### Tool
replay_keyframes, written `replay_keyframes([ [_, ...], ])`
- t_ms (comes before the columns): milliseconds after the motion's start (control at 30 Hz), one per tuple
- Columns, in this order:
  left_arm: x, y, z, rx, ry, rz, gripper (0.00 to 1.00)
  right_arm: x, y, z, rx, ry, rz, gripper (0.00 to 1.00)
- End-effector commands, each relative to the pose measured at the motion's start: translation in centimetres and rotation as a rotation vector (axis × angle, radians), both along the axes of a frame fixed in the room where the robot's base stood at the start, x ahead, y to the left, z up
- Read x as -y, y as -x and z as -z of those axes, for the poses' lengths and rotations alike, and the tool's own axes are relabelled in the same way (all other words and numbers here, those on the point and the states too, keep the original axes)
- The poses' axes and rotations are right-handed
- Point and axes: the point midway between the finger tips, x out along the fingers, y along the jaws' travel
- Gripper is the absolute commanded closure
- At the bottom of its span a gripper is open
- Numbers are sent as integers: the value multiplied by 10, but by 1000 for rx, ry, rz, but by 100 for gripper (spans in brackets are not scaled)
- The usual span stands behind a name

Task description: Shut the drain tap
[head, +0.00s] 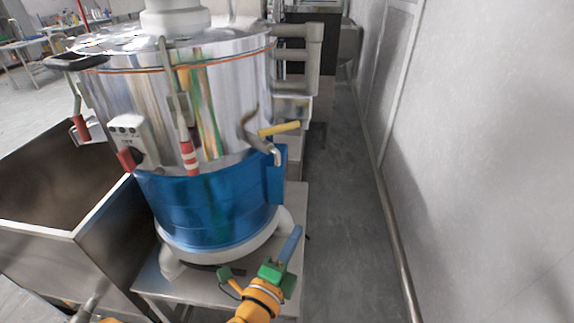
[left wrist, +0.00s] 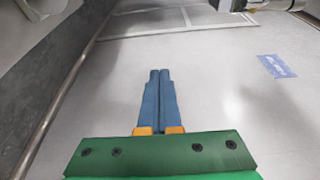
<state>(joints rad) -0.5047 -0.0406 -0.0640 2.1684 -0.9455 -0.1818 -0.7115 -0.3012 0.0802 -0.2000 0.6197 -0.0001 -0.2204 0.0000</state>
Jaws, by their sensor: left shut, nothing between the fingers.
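The drain tap has a yellow lever (head: 280,129) and a bent metal spout (head: 277,157). It sticks out from the right side of the steel grinder drum (head: 225,100), above the blue lower band (head: 215,210). The lever points right, roughly level. My left gripper (head: 292,242) is below the tap, near the drum's foot, and apart from both. Its blue fingers (left wrist: 161,95) are shut together with nothing between them, and in the left wrist view they point toward a pale wall. The tap does not show in the left wrist view. My right gripper is not in view.
A deep steel bin (head: 105,225) stands left of the drum. The drum rests on a metal stand (head: 205,290). A grey wall (head: 480,150) with a low pipe (head: 392,225) runs along the right. The floor strip (head: 345,210) between is clear.

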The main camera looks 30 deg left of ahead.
Motion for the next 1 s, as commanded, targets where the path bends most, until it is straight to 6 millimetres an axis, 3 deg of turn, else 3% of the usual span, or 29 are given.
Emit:
replay_keyframes([
  [33,-7,4,-39,84,-89,-26,100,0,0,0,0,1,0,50],
  [100,-15,14,-84,179,-213,-68,100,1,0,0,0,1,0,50],
  [200,-22,23,-117,244,-305,-107,100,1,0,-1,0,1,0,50],
  [367,-25,8,-132,256,-322,-114,100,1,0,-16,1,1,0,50],
  [767,-41,-74,-154,255,-316,-113,100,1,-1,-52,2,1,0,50],
  [1000,-67,-88,-164,254,-316,-112,100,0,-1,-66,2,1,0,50],
])
